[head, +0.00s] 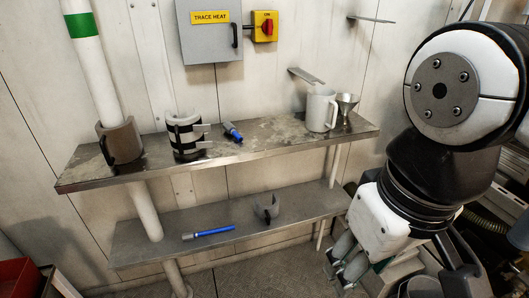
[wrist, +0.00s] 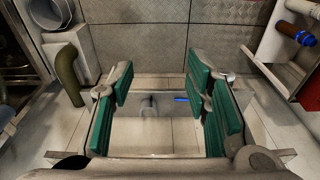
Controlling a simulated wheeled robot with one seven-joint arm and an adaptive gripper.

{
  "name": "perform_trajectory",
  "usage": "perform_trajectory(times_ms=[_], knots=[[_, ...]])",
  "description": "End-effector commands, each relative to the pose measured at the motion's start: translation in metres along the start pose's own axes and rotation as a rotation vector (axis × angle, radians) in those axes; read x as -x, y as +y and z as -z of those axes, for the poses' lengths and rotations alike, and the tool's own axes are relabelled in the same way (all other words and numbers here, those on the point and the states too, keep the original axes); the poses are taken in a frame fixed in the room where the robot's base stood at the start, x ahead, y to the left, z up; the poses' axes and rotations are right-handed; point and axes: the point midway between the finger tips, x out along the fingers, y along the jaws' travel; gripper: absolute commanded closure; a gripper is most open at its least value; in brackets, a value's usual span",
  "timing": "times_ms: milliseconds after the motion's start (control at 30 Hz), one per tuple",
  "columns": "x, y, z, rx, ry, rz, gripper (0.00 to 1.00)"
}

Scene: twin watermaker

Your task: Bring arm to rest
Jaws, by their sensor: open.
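My arm fills the right side of the head view, folded beside the shelves. My gripper (head: 345,268) hangs low there, right of the lower shelf and apart from it. In the wrist view my gripper (wrist: 163,105) is open, its green-padded fingers wide apart with nothing gripped between them.
The upper metal shelf (head: 245,153) bears a white mug (head: 321,110), a funnel (head: 346,106), a striped cylinder (head: 186,136) and a blue-capped item (head: 232,131). The lower shelf (head: 160,245) bears a blue pen-like item (head: 208,232) and a grey clip (head: 267,209). A red bin (head: 22,280) stands at lower left.

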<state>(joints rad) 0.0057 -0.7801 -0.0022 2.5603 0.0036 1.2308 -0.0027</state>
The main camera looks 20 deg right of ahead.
Motion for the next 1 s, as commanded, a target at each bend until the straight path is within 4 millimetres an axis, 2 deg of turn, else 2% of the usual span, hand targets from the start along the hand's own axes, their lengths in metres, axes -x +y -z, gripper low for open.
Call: perform_trajectory(times_ms=[467, 767, 1000], knots=[[0.0, 0.0, 0.001, 0.0, 0.002, 0.0, 0.57], [0.049, 0.001, 0.009, 0.002, 0.072, -0.003, 0.57], [0.104, 0.002, 0.015, 0.004, 0.156, -0.006, 0.57]])
